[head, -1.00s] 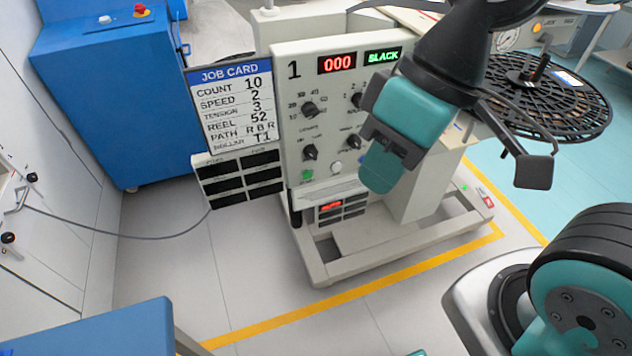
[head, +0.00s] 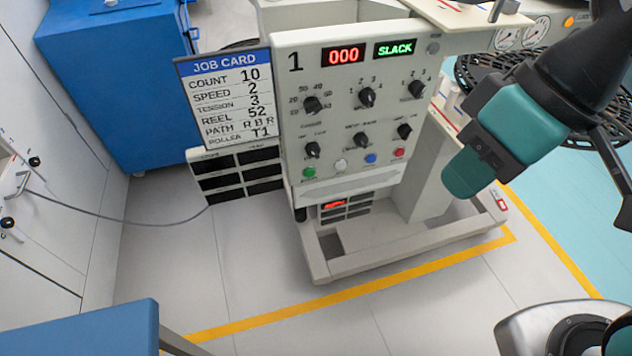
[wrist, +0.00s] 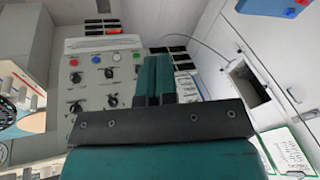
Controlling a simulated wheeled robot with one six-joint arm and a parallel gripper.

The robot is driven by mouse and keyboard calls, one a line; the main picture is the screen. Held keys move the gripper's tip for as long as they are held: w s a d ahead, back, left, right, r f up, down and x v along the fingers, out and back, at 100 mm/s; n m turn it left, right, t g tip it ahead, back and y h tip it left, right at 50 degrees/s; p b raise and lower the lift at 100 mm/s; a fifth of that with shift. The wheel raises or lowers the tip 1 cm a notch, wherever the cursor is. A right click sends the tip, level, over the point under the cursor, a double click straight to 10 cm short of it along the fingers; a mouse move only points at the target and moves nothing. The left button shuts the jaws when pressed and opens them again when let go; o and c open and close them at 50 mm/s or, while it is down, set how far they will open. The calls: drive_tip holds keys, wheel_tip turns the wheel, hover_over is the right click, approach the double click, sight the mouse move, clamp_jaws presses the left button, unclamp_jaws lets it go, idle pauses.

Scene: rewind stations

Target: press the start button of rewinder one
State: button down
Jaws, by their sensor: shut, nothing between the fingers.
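Rewinder one is a beige machine with a "1" on its panel (head: 330,120), a red "000" display and a green "SLACK" display. Along the panel's lower edge sit a green button (head: 309,173), a white button (head: 341,165), a blue button (head: 371,158) and a red button (head: 398,152). Their labels are too small to read. My gripper (head: 464,178) is shut and empty, to the right of the buttons and apart from them in the head view. In the wrist view the shut fingers (wrist: 154,75) point toward the inverted panel (wrist: 85,85), near the green button (wrist: 137,56).
Several black knobs sit above the buttons. A job card (head: 228,100) hangs left of the panel, above a dark-slotted board (head: 238,172). A blue cabinet (head: 110,80) stands behind left. A cable crosses the floor at left.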

drive_tip(key=w+f+n+t+h+b, duration=0.2)
drive_tip(key=w+f+n+t+b, duration=0.35)
drive_tip(key=f+b, duration=0.75)
drive_tip(key=w+f+n+t+h+b, duration=0.25)
drive_tip(key=w+f+n+b, duration=0.5)
drive_tip(key=f+b, duration=0.6)
drive_tip(key=a+f+n+t+y+b, duration=0.2)
drive_tip(key=a+f+n+t+b, duration=0.1)
drive_tip(key=n+b, duration=0.4)
drive_tip(key=w+a+f+n+t+y+b, duration=0.1)
drive_tip(key=a+f+n+t+y+b, duration=0.2)
drive_tip(key=a+n+t+b, duration=0.3)
drive_tip(key=a+f+n+b, duration=0.1)
drive_tip(key=a+n, duration=0.1)
drive_tip(key=n, duration=0.3)
drive_tip(key=shift+a+f+n, duration=0.15)
drive_tip(key=shift+f+n, duration=0.1)
drive_tip(key=shift+n, duration=0.15)
drive_tip(key=shift+w+y, duration=0.1)
drive_tip(key=shift+y, duration=0.15)
drive_tip(key=p, duration=0.9)
approach(310, 174)
drive_tip(key=x, duration=0.7)
drive_tip(key=shift+w, duration=0.3)
